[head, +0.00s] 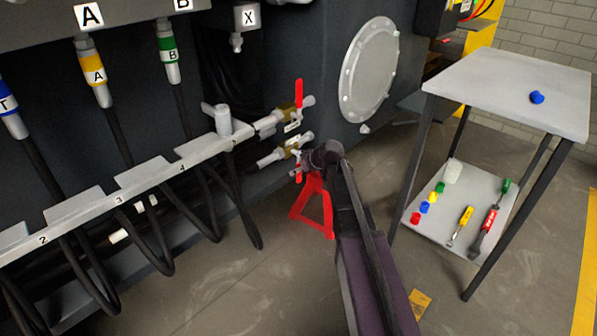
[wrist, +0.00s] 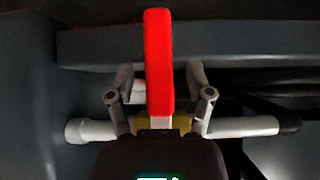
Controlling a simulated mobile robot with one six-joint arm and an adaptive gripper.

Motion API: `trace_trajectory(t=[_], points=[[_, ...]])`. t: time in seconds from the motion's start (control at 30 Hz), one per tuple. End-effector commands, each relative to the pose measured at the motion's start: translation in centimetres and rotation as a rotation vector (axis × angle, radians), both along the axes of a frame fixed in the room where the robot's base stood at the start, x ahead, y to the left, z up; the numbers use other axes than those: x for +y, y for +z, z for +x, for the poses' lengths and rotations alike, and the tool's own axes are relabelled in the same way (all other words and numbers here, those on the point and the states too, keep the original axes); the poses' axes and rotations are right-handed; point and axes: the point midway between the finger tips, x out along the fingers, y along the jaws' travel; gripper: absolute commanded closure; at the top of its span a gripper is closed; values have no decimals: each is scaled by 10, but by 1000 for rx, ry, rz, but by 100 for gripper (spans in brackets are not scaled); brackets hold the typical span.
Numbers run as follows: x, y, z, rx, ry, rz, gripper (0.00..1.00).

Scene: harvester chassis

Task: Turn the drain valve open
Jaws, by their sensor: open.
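Two brass valves with red levers sit on the side of the chassis in the head view. The upper valve (head: 287,117) has its red lever (head: 299,93) standing upright. The lower valve (head: 291,145) has a red lever (head: 297,173) hanging down, partly hidden by my gripper (head: 314,161). In the wrist view a red lever (wrist: 159,60) runs up the picture from a brass valve body (wrist: 150,124) on a grey pipe (wrist: 243,127). My gripper (wrist: 161,82) is open, its fingers on either side of this lever, with gaps showing.
A red stand (head: 313,205) is on the floor just below my gripper. Black hoses (head: 166,235) hang from a numbered rail (head: 130,188) at the left. A grey table (head: 510,88) with a blue cap (head: 537,97) stands at the right, with tools and caps on its lower shelf.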

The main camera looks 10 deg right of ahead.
Motion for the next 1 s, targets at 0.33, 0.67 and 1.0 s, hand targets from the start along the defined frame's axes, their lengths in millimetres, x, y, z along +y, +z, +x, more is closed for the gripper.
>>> trace_trajectory(t=[0.33,0.67,1.0], points=[[0,0,0,0,0,0,68],[0,0,0,1,0,1,100],[16,0,-1,37,17,54,100]])
